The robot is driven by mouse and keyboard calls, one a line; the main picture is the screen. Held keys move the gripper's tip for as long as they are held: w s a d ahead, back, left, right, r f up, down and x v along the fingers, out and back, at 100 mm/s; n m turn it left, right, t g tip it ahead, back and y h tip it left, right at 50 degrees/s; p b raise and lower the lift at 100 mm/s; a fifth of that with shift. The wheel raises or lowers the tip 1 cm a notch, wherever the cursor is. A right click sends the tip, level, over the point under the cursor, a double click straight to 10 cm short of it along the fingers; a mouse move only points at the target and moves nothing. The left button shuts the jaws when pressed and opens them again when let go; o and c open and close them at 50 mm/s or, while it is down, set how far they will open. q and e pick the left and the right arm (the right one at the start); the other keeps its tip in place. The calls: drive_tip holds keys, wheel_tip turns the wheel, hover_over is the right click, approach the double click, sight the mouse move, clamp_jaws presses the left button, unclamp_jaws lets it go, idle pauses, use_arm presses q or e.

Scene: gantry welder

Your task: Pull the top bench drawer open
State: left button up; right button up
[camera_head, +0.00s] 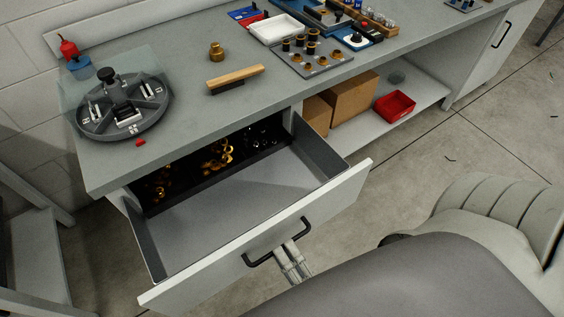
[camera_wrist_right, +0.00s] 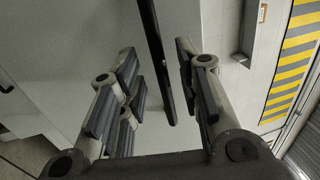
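The top bench drawer (camera_head: 335,208) is pulled well out from the left part of the bench. Its grey floor and side walls are exposed. A dark tray (camera_head: 185,180) with brass parts and other small parts lies at its rear. The black bar handle (camera_head: 261,260) is on the drawer front. My right gripper (camera_head: 288,250) is at the handle. In the right wrist view, the handle (camera_wrist_right: 156,50) passes between the spread fingers of my right gripper (camera_wrist_right: 158,72), with visible gaps to the pads. My left gripper is not in view.
On the bench top (camera_head: 200,120) stand a round fixture (camera_head: 124,106), a wooden brush (camera_head: 235,80) and a plate of nozzles (camera_head: 313,58). Boxes and a red bin (camera_head: 394,105) sit on the shelf right of the drawer. Open floor (camera_head: 415,165) lies beside it.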

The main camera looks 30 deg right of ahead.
drive_tip(key=s+f, duration=0.2)
drive_tip(key=s, duration=0.7)
drive_tip(key=shift+s+d, duration=0.15)
drive_tip(key=shift+s, duration=0.1)
